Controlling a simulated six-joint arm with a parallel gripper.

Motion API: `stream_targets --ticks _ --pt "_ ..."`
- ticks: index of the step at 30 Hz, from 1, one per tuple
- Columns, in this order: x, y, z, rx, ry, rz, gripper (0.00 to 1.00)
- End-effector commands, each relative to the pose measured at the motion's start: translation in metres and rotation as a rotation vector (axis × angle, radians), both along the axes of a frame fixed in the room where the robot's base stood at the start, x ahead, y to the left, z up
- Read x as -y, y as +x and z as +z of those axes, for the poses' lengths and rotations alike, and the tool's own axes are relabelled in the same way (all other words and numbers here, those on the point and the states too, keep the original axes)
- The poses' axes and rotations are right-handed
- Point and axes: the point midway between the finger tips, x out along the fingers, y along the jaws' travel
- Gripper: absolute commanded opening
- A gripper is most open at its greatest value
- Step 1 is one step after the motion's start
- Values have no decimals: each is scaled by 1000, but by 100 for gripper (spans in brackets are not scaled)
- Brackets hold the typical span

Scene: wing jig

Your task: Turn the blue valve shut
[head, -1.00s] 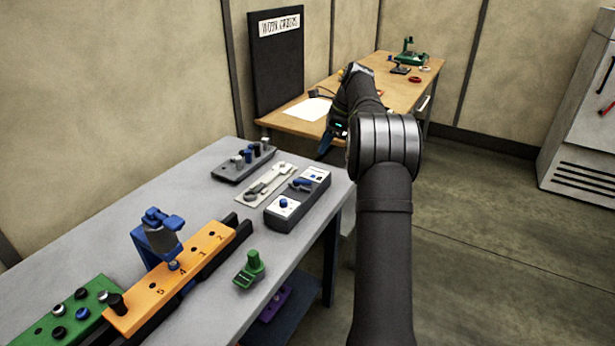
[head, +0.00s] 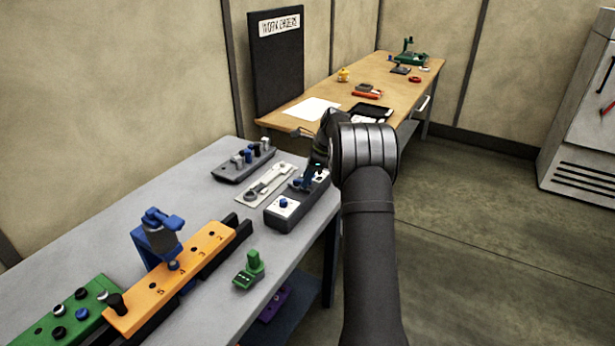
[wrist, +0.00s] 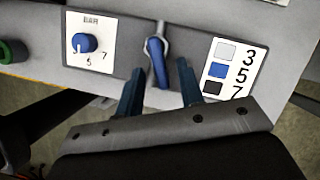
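The blue valve (wrist: 157,62) sits on the grey panel box (head: 287,222), with its handle pointing toward my gripper in the wrist view. My gripper (wrist: 159,88) is open, with one blue finger on each side of the valve handle and gaps showing on both sides. In the head view my gripper (head: 308,183) is over the far half of the box and partly hides the valve. A blue dial (wrist: 85,43) marked BAR is left of the valve. A card (wrist: 231,70) right of it pairs white, blue and black squares with 3, 5 and 7.
A pale plate with a wrench-like tool (head: 266,184) and a dark block with several pegs (head: 244,160) lie left of the box. An orange numbered rail (head: 170,279), a blue fixture (head: 160,235) and a green part (head: 250,270) stand nearer. The grey table (head: 215,205) is bare between them.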

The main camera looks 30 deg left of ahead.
Motion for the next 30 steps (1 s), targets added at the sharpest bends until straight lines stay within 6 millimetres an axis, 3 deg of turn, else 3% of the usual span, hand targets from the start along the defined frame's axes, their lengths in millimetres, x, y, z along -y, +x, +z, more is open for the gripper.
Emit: stream_targets --ticks 2,7,19,30 --pt "0 0 0 0 0 0 35" --pt "0 0 0 0 0 0 1" --pt "-1 2 0 0 0 45 0" --pt "-7 10 0 0 1 302 0"
